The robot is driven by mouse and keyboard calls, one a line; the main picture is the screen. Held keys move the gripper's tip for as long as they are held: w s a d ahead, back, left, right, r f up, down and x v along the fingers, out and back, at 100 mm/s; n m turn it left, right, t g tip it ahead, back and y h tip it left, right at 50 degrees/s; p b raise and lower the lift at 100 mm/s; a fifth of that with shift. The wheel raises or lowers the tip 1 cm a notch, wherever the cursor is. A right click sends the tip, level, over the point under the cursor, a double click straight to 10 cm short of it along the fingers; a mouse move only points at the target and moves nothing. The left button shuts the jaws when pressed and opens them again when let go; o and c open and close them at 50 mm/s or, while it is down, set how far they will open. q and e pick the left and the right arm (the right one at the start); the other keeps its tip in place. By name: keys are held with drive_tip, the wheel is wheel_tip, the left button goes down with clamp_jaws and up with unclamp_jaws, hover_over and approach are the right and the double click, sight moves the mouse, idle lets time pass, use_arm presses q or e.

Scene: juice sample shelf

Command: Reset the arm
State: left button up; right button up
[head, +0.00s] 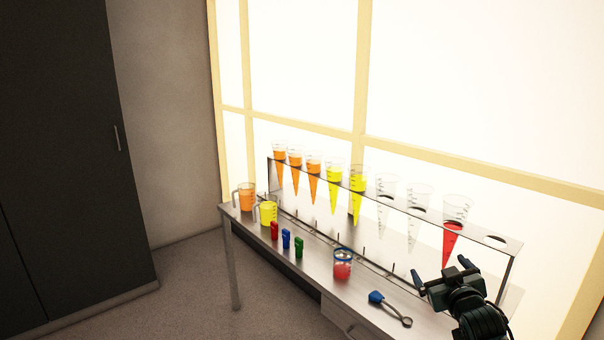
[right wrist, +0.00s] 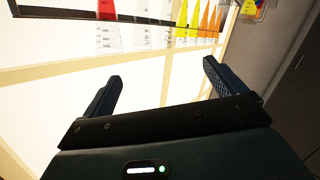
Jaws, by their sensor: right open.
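My right gripper (head: 446,275) is at the lower right of the head view, over the right end of the metal table (head: 318,275). Its two dark fingers are apart with nothing between them; they also show spread in the right wrist view (right wrist: 160,85). The metal rack (head: 400,204) on the table holds a row of clear cones. A cone with red liquid (head: 452,240) is the filled one nearest the gripper, behind it. My left gripper is not in view.
Jugs with orange (head: 247,198) and yellow (head: 268,213) liquid stand at the table's left end. Red (head: 274,230), blue (head: 286,239) and green (head: 298,247) small items, a beaker with red liquid (head: 342,269) and a blue-ended tool (head: 390,307) are along the front. A dark cabinet (head: 70,150) is at left.

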drive_tip(key=s+a+f+g+y, duration=0.2)
drive_tip(key=s+a+f, duration=0.7)
drive_tip(key=s+f, duration=0.5)
drive_tip(key=s+a+f+g, duration=0.1)
drive_tip(key=s+a, duration=0.2)
drive_tip(key=s, duration=0.4)
drive_tip(key=s+a+f+g+y, duration=0.1)
drive_tip(key=s+a+f, duration=0.1)
drive_tip(key=s, duration=0.5)
drive_tip(key=s+a+f+g+y, duration=0.1)
drive_tip(key=s+a+f, duration=0.1)
drive_tip(key=s, duration=0.5)
drive_tip(key=shift+s+a+f+g, duration=0.15)
drive_tip(key=shift+s+a+g, duration=0.2)
drive_tip(key=shift+a, duration=0.45)
